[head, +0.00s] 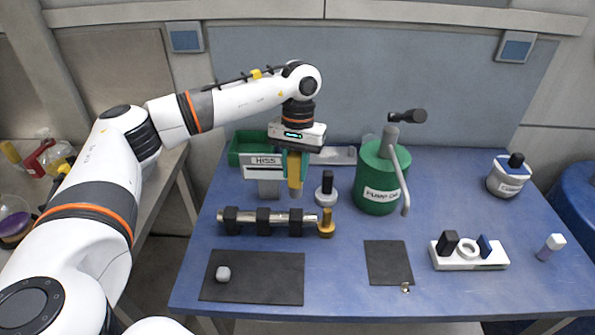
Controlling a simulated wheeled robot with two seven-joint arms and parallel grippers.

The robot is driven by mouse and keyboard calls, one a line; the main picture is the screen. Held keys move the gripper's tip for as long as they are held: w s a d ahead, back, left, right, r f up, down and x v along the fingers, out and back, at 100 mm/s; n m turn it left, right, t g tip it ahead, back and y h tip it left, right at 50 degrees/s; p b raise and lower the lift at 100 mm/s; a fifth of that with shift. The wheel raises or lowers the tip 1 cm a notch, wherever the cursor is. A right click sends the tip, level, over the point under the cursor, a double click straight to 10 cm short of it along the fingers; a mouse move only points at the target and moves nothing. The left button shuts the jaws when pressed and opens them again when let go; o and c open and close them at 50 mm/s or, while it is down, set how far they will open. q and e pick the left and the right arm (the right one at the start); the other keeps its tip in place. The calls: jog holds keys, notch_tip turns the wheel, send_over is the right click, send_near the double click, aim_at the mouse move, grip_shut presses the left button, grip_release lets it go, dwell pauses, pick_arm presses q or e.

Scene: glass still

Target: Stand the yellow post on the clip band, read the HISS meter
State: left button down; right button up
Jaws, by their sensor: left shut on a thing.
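My left gripper (294,158) is shut on the yellow post (295,173), which hangs upright with its lower end above the table. The HISS meter (264,161) is a pale labelled panel on a grey stand, just left of and partly behind the gripper; I cannot make out a reading. In front of the post lies a metal rod held by black clips, which looks like the clip band (264,219). The post's lower end shows above the rod's right part, apart from it as far as I can tell. My right gripper is not in view.
A brass knob (326,225) and a dark-topped grey piece (326,190) stand right of the post. The green pump can (377,190) stands further right. A green tray (240,150) lies behind.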

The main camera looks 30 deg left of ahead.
aim_at(295, 190)
pick_arm(q)
jog(key=shift+f, duration=0.15)
jog(key=shift+f+b, duration=0.25)
jog(key=shift+b, duration=0.2)
notch_tip(295, 190, down, 5)
jog(key=b, duration=0.4)
jog(key=shift+f, duration=0.15)
jog(key=shift+f+b, duration=0.45)
jog(key=shift+b, duration=0.05)
jog(key=c, duration=1)
grip_release()
